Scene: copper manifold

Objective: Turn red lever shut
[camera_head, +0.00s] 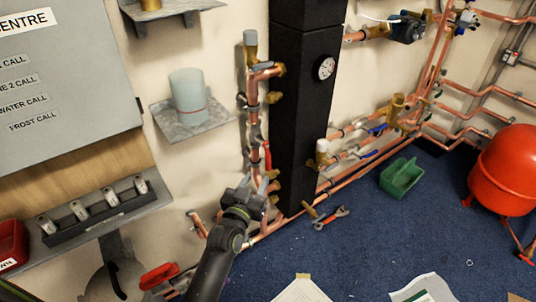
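A red lever (267,156) sits on the vertical copper pipe (253,118) left of the black column. It looks roughly in line with the pipe. My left gripper (256,181) is just below the lever, its fingers pointing up toward it. The fingers look apart, with nothing clearly held between them. The gripper hides the lower part of the pipe and fittings. My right gripper is not in view.
The black column (303,110) with a gauge (326,68) stands close right of the pipe. A shelf with a pale cup (188,95) is at left. Pliers (332,217), a green tray (402,177) and a red tank (506,170) are on the blue floor.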

